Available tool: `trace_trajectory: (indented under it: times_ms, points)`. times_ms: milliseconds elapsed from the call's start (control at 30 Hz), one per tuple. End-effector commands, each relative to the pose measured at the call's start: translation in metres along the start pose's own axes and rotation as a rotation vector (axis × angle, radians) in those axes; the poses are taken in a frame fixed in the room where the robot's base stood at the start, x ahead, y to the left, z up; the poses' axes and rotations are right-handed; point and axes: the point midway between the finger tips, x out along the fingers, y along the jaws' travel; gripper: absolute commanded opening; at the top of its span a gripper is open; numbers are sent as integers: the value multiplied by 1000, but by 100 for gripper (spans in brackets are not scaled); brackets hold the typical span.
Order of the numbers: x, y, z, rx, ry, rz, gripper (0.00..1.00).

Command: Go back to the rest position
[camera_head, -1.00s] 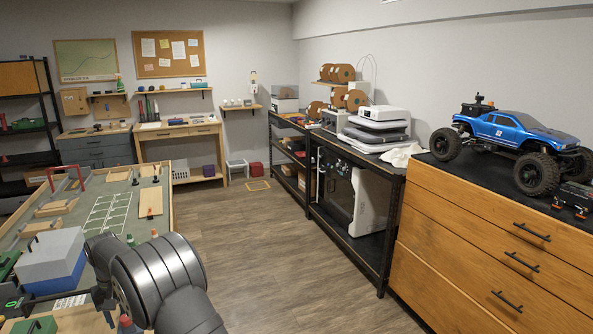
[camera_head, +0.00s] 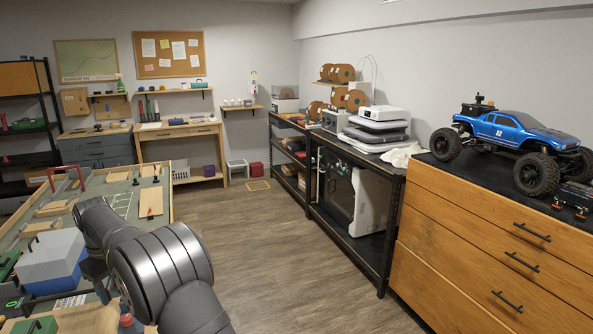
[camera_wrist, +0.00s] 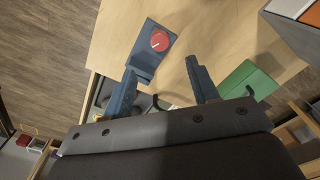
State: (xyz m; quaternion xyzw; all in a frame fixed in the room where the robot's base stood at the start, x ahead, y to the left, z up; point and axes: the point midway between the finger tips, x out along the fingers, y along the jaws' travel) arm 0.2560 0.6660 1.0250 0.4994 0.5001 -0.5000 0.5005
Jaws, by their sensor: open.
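My gripper (camera_wrist: 163,90) shows in the wrist view with its two blue-grey fingers spread apart and nothing between them. It hangs above a light wooden surface (camera_wrist: 215,25). Beyond the left finger stands a dark blue block with a round red knob (camera_wrist: 160,41). A green block (camera_wrist: 249,80) lies beyond the right finger. In the head view my arm covers part of the workbench (camera_head: 170,180) at the lower left, and my fingers cannot be made out there.
A grey and blue box (camera_head: 50,258) stands on the workbench left of my arm. A blue RC truck (camera_head: 515,135) sits on a wooden drawer cabinet (camera_head: 470,235) at the right. A black rack (camera_head: 345,215) runs along the wall. The floor (camera_head: 270,240) between is clear.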

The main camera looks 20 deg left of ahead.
Motion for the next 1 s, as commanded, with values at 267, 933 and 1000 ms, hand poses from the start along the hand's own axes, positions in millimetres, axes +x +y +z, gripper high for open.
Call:
trace_trajectory:
  times_ms: [267, 933, 1000]
  points:
    - [53, 0, -1, 1, -3, 0, 54]
    - [88, 0, 0, 2, 1, 1, 54]
    - [87, 0, 0, 2, 1, 1, 54]
